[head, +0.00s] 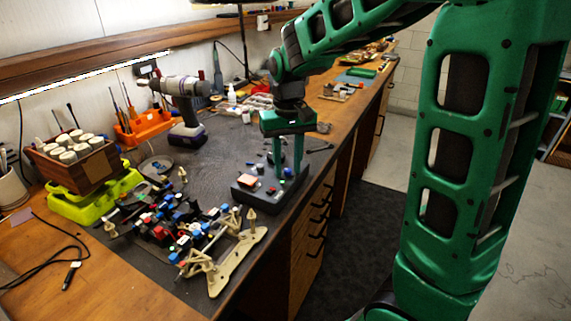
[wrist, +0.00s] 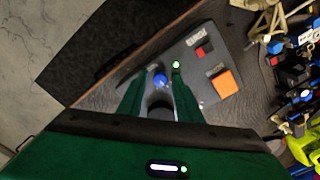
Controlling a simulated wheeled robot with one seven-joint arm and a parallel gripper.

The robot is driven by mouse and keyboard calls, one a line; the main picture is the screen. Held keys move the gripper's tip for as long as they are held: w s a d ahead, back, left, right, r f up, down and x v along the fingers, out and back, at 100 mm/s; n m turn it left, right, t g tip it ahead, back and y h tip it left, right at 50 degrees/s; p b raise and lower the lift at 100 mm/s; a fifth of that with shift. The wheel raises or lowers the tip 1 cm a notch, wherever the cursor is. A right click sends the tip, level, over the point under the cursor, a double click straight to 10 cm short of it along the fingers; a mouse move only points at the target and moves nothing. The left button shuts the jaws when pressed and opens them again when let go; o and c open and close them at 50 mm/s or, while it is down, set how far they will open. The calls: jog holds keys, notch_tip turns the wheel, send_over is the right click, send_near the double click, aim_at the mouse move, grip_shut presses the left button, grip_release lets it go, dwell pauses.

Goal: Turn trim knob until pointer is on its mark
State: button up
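A dark control box (head: 250,190) sits near the bench's front edge. In the wrist view its panel (wrist: 195,93) shows a round blue part (wrist: 161,79), a lit green light (wrist: 176,64), a red square (wrist: 201,51) and an orange square (wrist: 224,83). My gripper (head: 288,168) points down at the box. In the wrist view my gripper (wrist: 158,82) has its fingers apart, one on each side of the blue part. A dark round shape (wrist: 160,106) also lies between the fingers. Which part is the trim knob, and its pointer and mark, I cannot make out. Finger contact is unclear.
An RC car chassis (head: 185,230) on beige stands lies left of the box. A cordless drill (head: 185,100), an orange tool holder (head: 143,127) and a wooden box of pots (head: 75,158) stand farther back.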

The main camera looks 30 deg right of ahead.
aim_at(287, 169)
grip_shut()
jog(key=shift+n, duration=3.1)
jog(key=shift+o, duration=1.2)
grip_release()
notch_tip(287, 169, up, 11)
jog(key=shift+f, duration=0.15)
